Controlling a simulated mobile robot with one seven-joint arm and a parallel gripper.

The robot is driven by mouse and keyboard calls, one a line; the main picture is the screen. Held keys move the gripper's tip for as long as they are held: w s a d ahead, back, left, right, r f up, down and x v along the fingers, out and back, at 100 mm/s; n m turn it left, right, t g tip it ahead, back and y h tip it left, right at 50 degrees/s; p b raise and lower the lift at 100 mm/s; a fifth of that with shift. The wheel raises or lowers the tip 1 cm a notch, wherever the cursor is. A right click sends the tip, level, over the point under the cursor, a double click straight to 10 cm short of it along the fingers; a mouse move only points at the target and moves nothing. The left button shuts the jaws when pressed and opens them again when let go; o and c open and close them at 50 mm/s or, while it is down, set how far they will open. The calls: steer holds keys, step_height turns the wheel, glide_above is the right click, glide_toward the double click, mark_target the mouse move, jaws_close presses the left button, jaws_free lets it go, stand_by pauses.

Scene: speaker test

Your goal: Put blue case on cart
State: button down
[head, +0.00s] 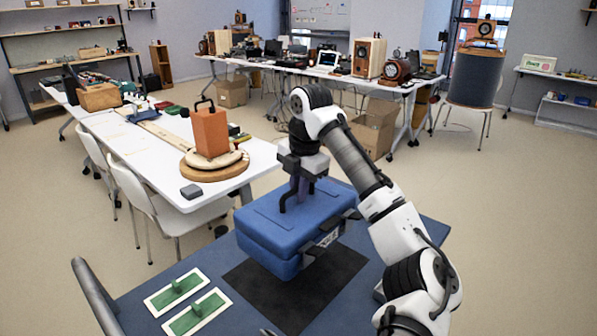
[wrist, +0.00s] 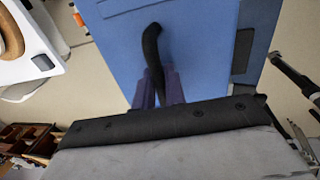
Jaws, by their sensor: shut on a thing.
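The blue case (head: 275,215) is in the middle of the head view, over a black mat (head: 322,298) on the blue-topped cart (head: 415,235). My gripper (head: 298,193) points down at the top of the case and is shut on its black handle. In the wrist view, the case (wrist: 200,45) fills the upper middle, with the dark curved handle (wrist: 152,45) running down between my gripper's fingers (wrist: 158,90). I cannot tell whether the underside of the case touches the mat.
Two green pads with white borders (head: 174,288) lie on the cart's left part, near a dark rail (head: 93,290). A white table (head: 262,158) behind holds an orange block (head: 210,132) on round wooden boards (head: 213,168). White chairs (head: 150,205) stand beside it.

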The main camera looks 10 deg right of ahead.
step_height(320, 180, down, 11)
steer(key=shift+f+p, duration=0.2)
steer(key=shift+p, duration=0.35)
steer(key=c, duration=1.9)
jaws_free()
steer(key=shift+f, duration=0.25)
steer(key=o, duration=0.4)
steer(key=shift+o, duration=0.2)
steer(key=shift+r, duration=0.1)
steer(key=r, duration=0.4)
steer(key=s+r, duration=0.1)
steer(key=r, duration=0.3)
steer(key=d+r+b, duration=0.1)
steer(key=r, duration=0.3)
steer(key=shift+s, duration=0.3)
